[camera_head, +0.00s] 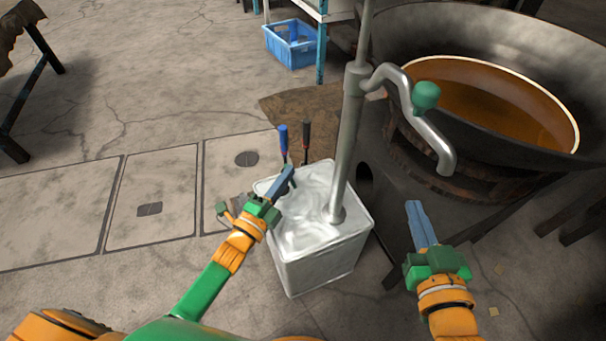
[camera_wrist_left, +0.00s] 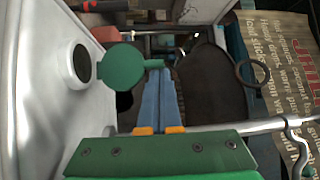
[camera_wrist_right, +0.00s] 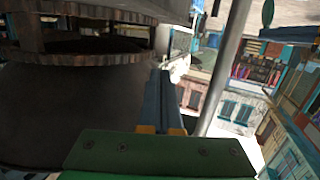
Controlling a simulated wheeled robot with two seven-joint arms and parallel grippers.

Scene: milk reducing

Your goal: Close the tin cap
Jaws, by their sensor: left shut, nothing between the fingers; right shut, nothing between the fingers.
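The tin (camera_head: 318,265) is a pale metal square can standing on the floor in the middle of the head view. In the left wrist view its white side (camera_wrist_left: 45,100) has a dark round opening (camera_wrist_left: 82,63). A green round cap (camera_wrist_left: 118,68) with a short tab stands just beside that opening, apart from it in the picture. My left gripper (camera_head: 288,172) is shut and empty over the tin's back left edge. Its fingertips (camera_wrist_left: 161,70) appear near or against the cap's tab; contact is unclear. My right gripper (camera_head: 413,204) is shut and empty, right of the tin.
A metal pipe (camera_head: 349,130) rises from the tin's top, with a curved spout and green knob (camera_head: 426,95). A large pan (camera_head: 480,50) of brown liquid stands at right. Blue (camera_head: 283,138) and red-black (camera_head: 306,132) handles stand behind the tin.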

